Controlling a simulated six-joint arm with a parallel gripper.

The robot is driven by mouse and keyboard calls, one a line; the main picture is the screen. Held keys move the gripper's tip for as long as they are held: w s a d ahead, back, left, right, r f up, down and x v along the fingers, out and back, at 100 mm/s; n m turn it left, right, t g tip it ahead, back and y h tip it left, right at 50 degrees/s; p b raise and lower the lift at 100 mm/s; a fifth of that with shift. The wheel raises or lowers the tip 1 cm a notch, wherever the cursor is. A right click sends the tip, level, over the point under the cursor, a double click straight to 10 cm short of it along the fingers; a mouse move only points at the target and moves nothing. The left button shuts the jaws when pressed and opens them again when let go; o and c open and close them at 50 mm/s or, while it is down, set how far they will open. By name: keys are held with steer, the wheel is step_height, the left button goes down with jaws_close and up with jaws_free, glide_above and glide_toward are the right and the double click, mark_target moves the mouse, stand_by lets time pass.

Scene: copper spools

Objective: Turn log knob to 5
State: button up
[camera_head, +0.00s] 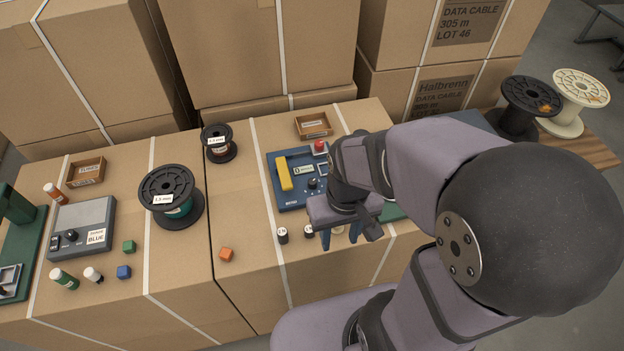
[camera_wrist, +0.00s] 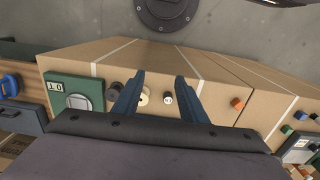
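A dark knob (camera_head: 313,183) is on the face of a blue device (camera_head: 290,200) with a yellow handle, a small display (camera_head: 303,169) and a red button (camera_head: 319,147). A dark round knob (camera_head: 70,235) is on a grey box (camera_head: 85,214) at the left. I cannot read a log label on either knob or tell a setting. My gripper (camera_head: 339,244) is open and empty, fingers pointing down, in front of and right of the blue device. In the wrist view its two blue fingers (camera_wrist: 160,76) stand apart, touching nothing that I can see.
Small black-and-white cylinders (camera_head: 282,235) stand near my gripper. Black spools (camera_head: 172,197), an orange cube (camera_head: 226,254) and an open wooden tray (camera_head: 314,125) are on the boxes. The front middle is mostly free.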

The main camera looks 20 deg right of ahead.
steer(key=w+n, duration=1.1)
steer(key=w, duration=0.2)
steer(key=n, duration=1.1)
glide_above(312, 181)
step_height(312, 181, down, 3)
steer(key=shift+f, duration=0.1)
steer(key=shift+f+p, duration=0.8)
steer(key=shift+f, duration=2.8)
jaws_close()
